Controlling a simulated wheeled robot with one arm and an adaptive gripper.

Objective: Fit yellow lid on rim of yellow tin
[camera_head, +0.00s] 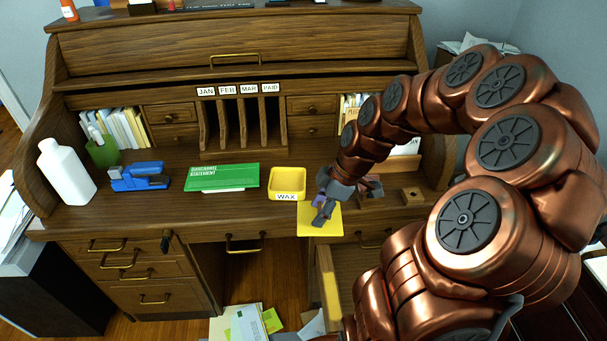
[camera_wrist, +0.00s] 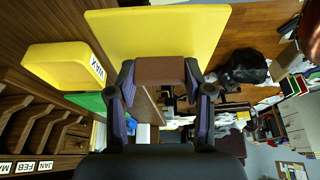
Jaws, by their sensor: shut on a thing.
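The yellow tin (camera_head: 284,186), labelled WAX, stands open on the desk near its front edge. It also shows in the wrist view (camera_wrist: 50,64), at the left. My gripper (camera_head: 322,208) is shut on the brown block-like handle (camera_wrist: 160,71) of the flat yellow lid (camera_head: 322,227). The lid fills the top middle of the wrist view (camera_wrist: 155,30). It is to the right of the tin and nearer the desk's front edge, apart from the tin. The gripper covers the handle in the head view.
A green statement booklet (camera_head: 222,177) lies left of the tin. Farther left are a blue stapler (camera_head: 140,177), a green cup (camera_head: 103,151) and a white bottle (camera_head: 67,174). Pigeonholes (camera_head: 240,125) rise behind.

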